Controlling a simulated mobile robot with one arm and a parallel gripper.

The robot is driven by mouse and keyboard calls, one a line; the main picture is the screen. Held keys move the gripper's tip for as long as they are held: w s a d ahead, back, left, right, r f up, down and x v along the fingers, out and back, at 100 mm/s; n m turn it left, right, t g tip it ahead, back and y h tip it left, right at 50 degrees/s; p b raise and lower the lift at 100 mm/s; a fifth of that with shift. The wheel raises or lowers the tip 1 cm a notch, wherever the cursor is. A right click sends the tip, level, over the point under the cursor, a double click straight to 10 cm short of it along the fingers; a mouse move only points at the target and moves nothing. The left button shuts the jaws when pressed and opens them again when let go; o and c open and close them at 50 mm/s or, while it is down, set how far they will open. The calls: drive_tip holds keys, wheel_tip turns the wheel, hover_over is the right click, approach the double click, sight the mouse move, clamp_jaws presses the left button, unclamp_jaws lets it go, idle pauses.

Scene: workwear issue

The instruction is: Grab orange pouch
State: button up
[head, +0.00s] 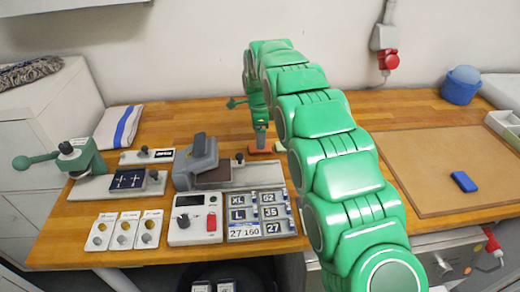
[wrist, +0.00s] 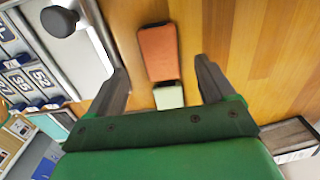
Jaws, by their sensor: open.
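The orange pouch (wrist: 157,52) lies flat on the wooden table, upright in the wrist view and between the lines of my two fingers. A dark strip shows along its far end. A pale green piece (wrist: 169,97) lies directly at the pouch's near end. Its lower part is hidden by my gripper body.
A grey press (head: 198,160) stands left of the pouch, with its handle knob (wrist: 58,21) close to my left finger. Size tiles (head: 258,213) and a control box (head: 195,220) sit in front. Bare wood (wrist: 260,50) lies to the right. A brown board (head: 440,165) holds a blue block (head: 464,181).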

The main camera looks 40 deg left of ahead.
drive_tip(key=shift+w+f, duration=0.1)
drive_tip(key=shift+f, duration=2.2)
drive_tip(key=c, duration=1.1)
